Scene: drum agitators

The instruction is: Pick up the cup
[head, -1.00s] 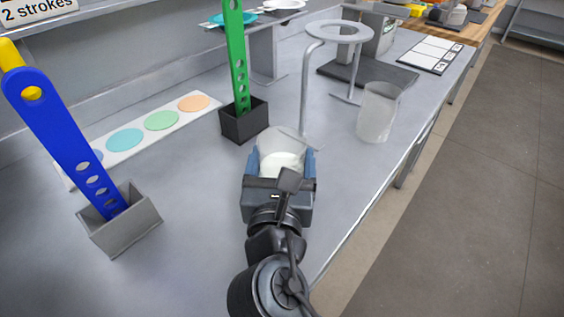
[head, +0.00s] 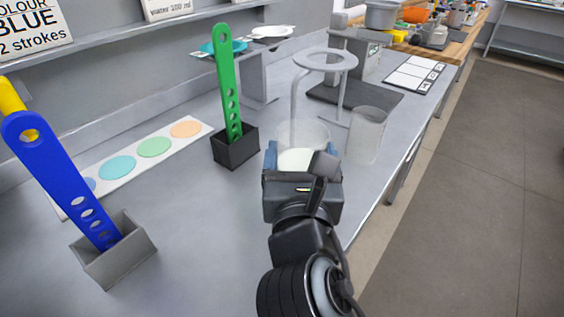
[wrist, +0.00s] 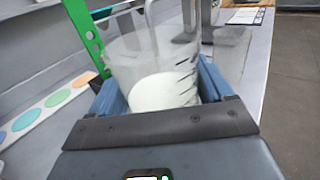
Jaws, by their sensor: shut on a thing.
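A clear, frosted cup (head: 303,135) with white contents stands upright between the fingers of my gripper (head: 301,163). In the wrist view, the same cup (wrist: 150,62) fills the space between the blue fingers, and the white contents (wrist: 164,92) show inside. My gripper is shut on this cup. I cannot tell whether its base touches the bench, because my gripper hides its lower part. A second frosted cup (head: 366,136) stands upright on the bench to the right and looks empty.
A grey ring stand (head: 326,60) rises just behind the held cup. A green perforated paddle (head: 228,85) in a black holder (head: 235,148) is on the left. A blue paddle (head: 55,170) in a grey holder (head: 115,252) is nearer. The bench's right edge is close.

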